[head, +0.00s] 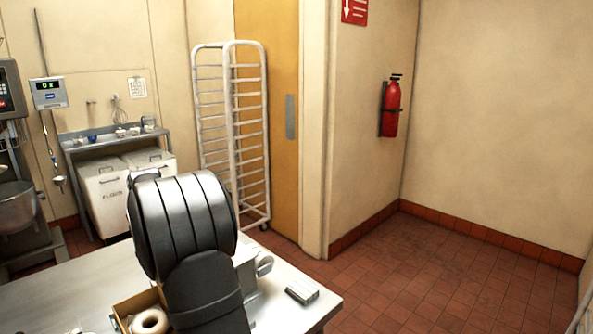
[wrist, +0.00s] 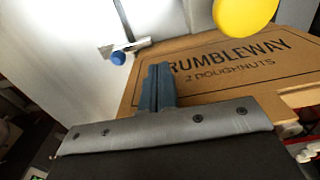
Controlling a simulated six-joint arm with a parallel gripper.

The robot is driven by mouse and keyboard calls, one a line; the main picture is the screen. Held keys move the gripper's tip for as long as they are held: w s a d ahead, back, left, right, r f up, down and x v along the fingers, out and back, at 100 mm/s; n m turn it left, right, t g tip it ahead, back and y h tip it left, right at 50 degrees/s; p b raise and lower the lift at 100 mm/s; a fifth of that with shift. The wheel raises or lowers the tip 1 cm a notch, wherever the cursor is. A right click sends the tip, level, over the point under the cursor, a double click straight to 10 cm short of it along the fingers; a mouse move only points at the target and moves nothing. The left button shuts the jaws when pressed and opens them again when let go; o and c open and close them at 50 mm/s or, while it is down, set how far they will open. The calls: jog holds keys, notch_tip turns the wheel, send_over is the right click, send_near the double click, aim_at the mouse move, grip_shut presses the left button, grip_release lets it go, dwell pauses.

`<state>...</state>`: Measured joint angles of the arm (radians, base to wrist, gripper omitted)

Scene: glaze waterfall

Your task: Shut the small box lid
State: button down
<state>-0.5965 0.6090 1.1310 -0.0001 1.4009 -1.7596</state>
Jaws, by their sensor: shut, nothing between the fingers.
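A small cardboard box (head: 124,309) stands open on the steel table, with a glazed doughnut (head: 150,321) showing inside, partly behind my arm. In the wrist view its brown lid (wrist: 215,88) fills the middle, printed with a doughnut label inside a dark outline. My gripper (wrist: 157,70) has its blue-grey fingers together with nothing between them. The fingertips are in front of the lid's left part; I cannot tell whether they touch it. In the head view my dark arm hides the gripper and the lid.
The steel table (head: 50,290) has clear room left of the box. A small grey item (head: 302,291) lies near its right edge. A yellow round thing (wrist: 245,12) and a blue-ended tool (wrist: 118,57) appear beyond the lid. Red things (wrist: 305,150) show at the lower right.

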jog(key=s+a, duration=0.4)
dwell(0.8)
dwell(0.6)
notch_tip(320, 180, up, 6)
dwell(0.7)
jog(key=shift+f, duration=0.1)
notch_tip(320, 180, down, 6)
jog(key=shift+w+d, duration=0.45)
dwell(0.4)
